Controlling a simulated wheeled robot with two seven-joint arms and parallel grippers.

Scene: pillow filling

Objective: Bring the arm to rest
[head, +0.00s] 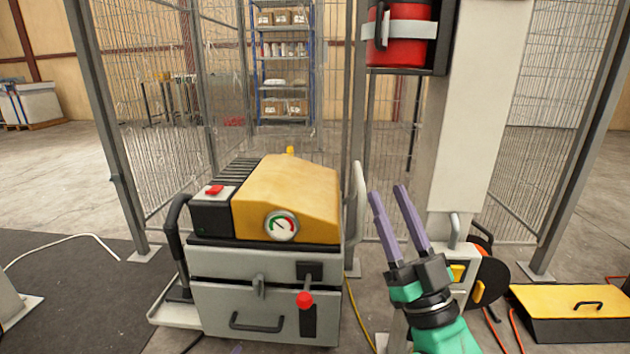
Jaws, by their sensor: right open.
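My right gripper (387,222) is raised in the lower right of the head view. Its two purple fingers point up and are parted, with nothing between them. I cannot tell from this view how far apart the gripper and the machine are. My left gripper is not clearly in view; only a tiny purple bit shows at the bottom edge.
A wire mesh fence (285,150) stands behind the machine. A white column (465,110) with a red extinguisher (400,40) rises at right. A yellow-lidded box (572,299) lies on the floor at far right. A dark mat (80,290) covers the floor at left.

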